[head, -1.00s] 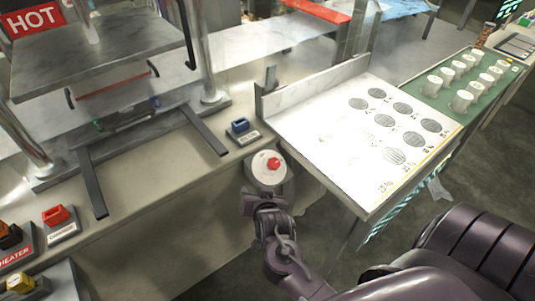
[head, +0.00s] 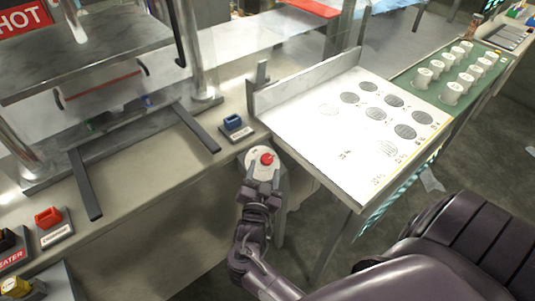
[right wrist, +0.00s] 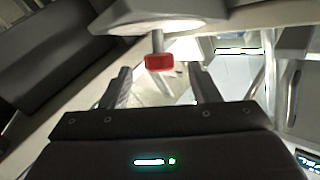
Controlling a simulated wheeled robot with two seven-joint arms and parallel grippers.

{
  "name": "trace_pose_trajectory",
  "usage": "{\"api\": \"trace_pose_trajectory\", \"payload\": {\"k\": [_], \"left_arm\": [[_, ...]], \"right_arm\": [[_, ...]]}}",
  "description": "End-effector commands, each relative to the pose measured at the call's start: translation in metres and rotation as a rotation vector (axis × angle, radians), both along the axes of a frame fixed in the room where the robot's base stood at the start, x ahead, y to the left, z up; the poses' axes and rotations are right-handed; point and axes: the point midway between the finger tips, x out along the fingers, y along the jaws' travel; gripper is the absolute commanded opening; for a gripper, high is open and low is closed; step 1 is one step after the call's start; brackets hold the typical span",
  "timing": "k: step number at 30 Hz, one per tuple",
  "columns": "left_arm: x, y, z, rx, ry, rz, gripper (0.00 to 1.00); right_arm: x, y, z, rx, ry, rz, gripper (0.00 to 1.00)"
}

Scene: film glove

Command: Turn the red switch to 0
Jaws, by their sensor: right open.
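A red knob (head: 267,159) stands on a pale round plate (head: 254,168) at the counter's front side, left of the white sloped board. My right gripper (head: 262,186) is just in front of it, on the near side, with open jaws. In the right wrist view, the red knob (right wrist: 159,62) is on a short shaft below the pale plate (right wrist: 160,18). It appears between the two open fingers (right wrist: 160,88) and beyond them, apart from both. I cannot read a 0 or other mark on the plate. My left gripper is not in view.
A red switch (head: 48,217) and a blue switch (head: 233,121) sit on the counter. The white board (head: 350,115) with dark round spots is right of the knob. White cups (head: 451,90) stand on a green tray (head: 408,78). A metal press (head: 90,60) stands at left.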

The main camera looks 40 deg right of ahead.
Motion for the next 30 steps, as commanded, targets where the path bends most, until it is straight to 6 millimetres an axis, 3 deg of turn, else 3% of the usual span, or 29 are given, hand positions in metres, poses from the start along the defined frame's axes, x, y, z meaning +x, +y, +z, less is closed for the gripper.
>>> {"api": "trace_pose_trajectory", "payload": {"k": [12, 24, 30], "left_arm": [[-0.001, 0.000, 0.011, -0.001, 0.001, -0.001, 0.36], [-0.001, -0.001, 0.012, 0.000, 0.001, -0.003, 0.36], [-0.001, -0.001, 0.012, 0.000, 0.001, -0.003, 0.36]], "right_arm": [[0.046, -0.043, 0.002, -0.001, 0.000, 0.000, 0.55], [0.052, -0.049, 0.000, 0.002, 0.002, 0.001, 0.55], [0.052, -0.049, 0.000, 0.002, 0.002, 0.001, 0.29]]}}
